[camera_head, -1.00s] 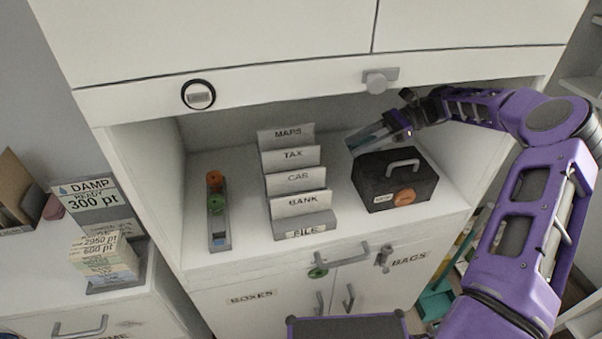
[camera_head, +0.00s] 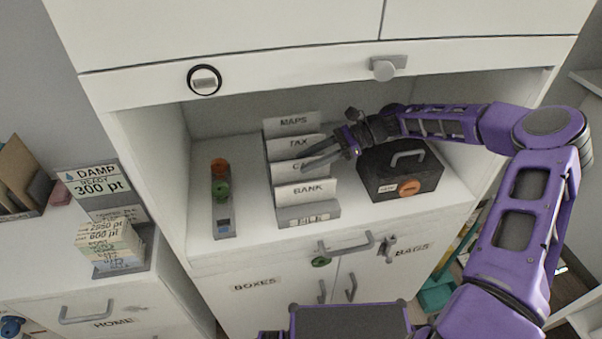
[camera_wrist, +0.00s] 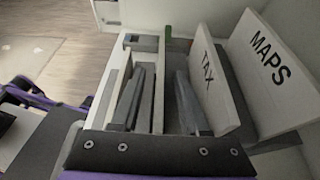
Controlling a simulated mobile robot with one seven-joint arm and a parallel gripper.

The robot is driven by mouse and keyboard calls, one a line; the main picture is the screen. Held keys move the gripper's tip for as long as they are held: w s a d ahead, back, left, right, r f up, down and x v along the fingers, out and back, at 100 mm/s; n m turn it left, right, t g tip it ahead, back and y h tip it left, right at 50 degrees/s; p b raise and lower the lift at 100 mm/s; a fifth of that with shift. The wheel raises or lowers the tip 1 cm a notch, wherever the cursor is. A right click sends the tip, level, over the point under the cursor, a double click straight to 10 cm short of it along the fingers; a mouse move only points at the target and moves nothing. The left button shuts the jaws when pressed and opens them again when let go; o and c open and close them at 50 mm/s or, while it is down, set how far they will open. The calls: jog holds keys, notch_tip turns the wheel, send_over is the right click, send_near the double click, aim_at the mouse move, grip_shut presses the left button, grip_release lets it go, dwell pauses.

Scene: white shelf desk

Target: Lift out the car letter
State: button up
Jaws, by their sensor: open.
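The car letter (camera_head: 284,172) stands upright in the file rack (camera_head: 325,213), behind the BANK card and in front of the TAX card. My gripper (camera_head: 306,164) reaches in from the right and covers part of its label. In the wrist view, my gripper (camera_wrist: 161,78) is open, with a finger on each side of an upright white card edge (camera_wrist: 159,95), which looks like the car letter. Whether either finger touches it is unclear.
The BANK (camera_head: 316,189), TAX (camera_head: 290,145) and MAPS (camera_head: 292,122) cards stand close by in the rack. A black box (camera_head: 385,180) with a handle is right of it, under my wrist. A grey tray (camera_head: 223,220) with coloured knobs is left. The cabinet's upper edge hangs above.

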jog(key=shift+x, duration=1.2)
grip_shut()
